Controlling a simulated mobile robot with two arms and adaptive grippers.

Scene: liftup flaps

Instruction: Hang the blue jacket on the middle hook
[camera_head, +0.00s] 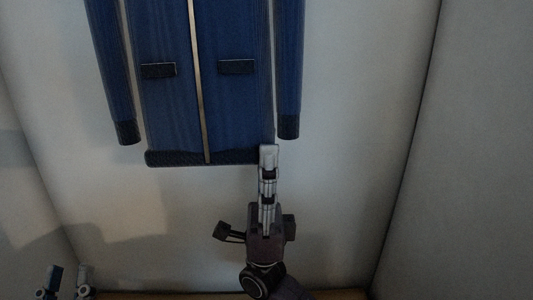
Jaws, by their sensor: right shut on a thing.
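The blue jacket (170,105) hangs upright in the upper middle of the head view, with dark cuffs, a dark hem, two dark pocket flaps and a pale zip line. Its top, and any hook, are outside the view. My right gripper (268,155) is shut on the jacket's hem at its lower right corner. My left gripper (67,278) is low at the left edge of the picture, well apart from the jacket, with its two fingers spread and nothing between them.
A pale wall (345,190) stands behind the jacket. Side walls (465,180) close in at the left and right. A strip of brown surface (130,295) shows at the bottom edge. The space either side of the jacket is clear.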

